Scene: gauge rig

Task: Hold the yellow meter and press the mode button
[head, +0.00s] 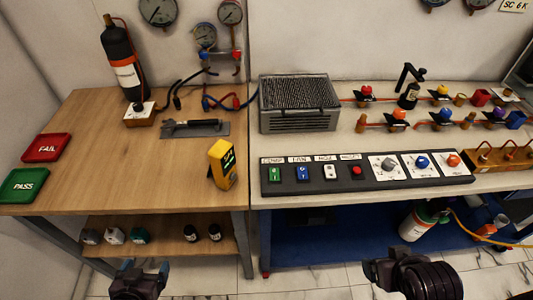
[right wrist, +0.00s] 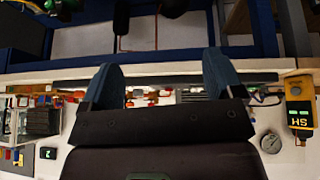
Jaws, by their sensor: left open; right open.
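The yellow meter (head: 221,166) stands upright near the front right of the wooden bench, its dark face turned to the right. It also shows at the right of the right wrist view (right wrist: 299,104), with a dark, lit display. No mode button can be made out on it at this size. My left gripper (head: 139,268) is low in front of the wooden bench, open and apart from the meter. My right gripper (head: 378,268) is low in front of the right bench. Its two fingers show spread and empty in the right wrist view (right wrist: 160,80).
A black panel (head: 325,186) with switches and knobs lies along the right bench's front edge. A grey vented box (head: 300,122) stands behind it. Green PASS (head: 24,185) and red FAIL (head: 46,147) trays lie at left. The wooden top left of the meter is clear.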

